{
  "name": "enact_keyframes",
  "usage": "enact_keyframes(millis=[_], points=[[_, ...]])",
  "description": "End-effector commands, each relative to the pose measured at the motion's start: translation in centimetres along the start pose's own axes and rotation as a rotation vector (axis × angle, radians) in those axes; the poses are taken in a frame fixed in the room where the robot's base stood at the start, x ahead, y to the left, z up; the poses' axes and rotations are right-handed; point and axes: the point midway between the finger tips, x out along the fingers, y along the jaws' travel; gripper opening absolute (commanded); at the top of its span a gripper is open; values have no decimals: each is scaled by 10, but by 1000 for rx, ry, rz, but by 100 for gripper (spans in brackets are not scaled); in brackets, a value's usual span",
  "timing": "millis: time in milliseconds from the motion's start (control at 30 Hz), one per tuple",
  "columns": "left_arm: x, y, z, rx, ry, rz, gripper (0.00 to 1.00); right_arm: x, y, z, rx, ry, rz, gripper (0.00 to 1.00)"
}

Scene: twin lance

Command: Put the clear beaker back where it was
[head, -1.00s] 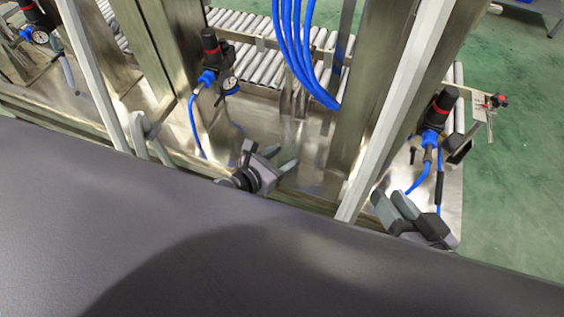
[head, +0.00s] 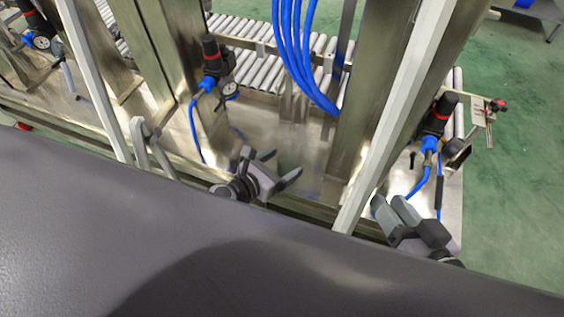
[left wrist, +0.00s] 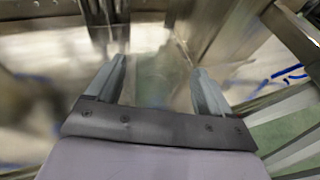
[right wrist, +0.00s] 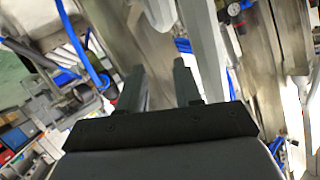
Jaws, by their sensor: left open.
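I cannot make out the clear beaker for certain. A faint, pale see-through patch lies between the left fingers in the left wrist view, and it may be the beaker or only a reflection on the metal. My left gripper (head: 271,164) is open over the shiny metal deck (head: 285,140); its spread fingers also show in the left wrist view (left wrist: 158,68). My right gripper (head: 388,204) is at the right, by the slanted pale bar; its fingers stand apart with nothing between them in the right wrist view (right wrist: 159,72).
A slanted pale bar (head: 398,110) and a steel post (head: 368,100) rise between my grippers. Black regulators with blue hoses stand left (head: 211,58) and right (head: 437,115). Blue hoses (head: 300,60) hang at centre. A roller conveyor (head: 258,65) runs behind. Green floor is at the right.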

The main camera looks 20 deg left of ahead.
Motion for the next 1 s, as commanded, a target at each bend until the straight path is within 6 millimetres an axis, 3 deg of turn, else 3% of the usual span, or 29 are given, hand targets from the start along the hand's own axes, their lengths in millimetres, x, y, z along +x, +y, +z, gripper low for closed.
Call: enact_keyframes(millis=[300, 500, 700, 1000], points=[[-66, 0, -1, 1, 5, -1, 82, 2, 2, -3, 3, -27, 22, 34], [-97, 0, -2, 1, 4, 1, 82, 0, 7, -6, -15, -24, 44, 34], [-112, 0, -1, 1, 2, -1, 82, -3, 7, -1, -14, -36, 49, 34], [-115, 0, -1, 0, 1, 0, 82, -4, 8, 0, -21, -38, 48, 34]])
